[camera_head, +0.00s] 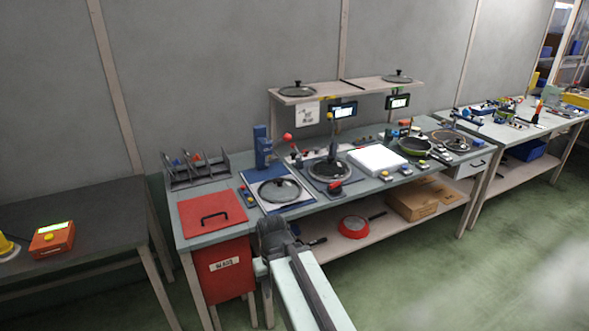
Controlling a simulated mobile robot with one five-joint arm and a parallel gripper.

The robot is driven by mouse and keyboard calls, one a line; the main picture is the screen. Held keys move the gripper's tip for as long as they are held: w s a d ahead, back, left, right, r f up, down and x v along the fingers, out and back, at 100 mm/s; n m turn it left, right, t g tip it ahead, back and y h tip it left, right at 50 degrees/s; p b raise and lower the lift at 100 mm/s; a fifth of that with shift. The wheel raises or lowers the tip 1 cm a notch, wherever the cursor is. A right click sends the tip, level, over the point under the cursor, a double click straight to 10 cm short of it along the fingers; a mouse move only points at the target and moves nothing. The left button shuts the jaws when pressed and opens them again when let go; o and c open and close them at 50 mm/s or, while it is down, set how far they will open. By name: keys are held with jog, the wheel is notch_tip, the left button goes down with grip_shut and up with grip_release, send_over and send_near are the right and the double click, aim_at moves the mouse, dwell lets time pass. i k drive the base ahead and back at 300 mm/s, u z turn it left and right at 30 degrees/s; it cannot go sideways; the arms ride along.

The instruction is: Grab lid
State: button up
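A glass lid (279,190) with a dark knob lies on a blue-edged plate on the long workbench (200,242), right of a red panel. Another round glass-topped piece (329,170) sits on the station to its right. Two more lids rest on the raised shelf, one at the left (297,90) and one at the right (397,77). My gripper (273,226) is dark and at the end of my pale arm. It appears in front of the bench's near edge, below the lid in the picture, apart from it. Its fingers are too unclear to tell whether it is open.
A red pan (354,227) and a cardboard box (412,203) occupy the lower shelf. Green floor at right is clear.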

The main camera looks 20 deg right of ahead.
aim_at(329, 167)
jog(key=u, duration=0.1)
jog(key=i, duration=1)
jog(key=z, duration=0.05)
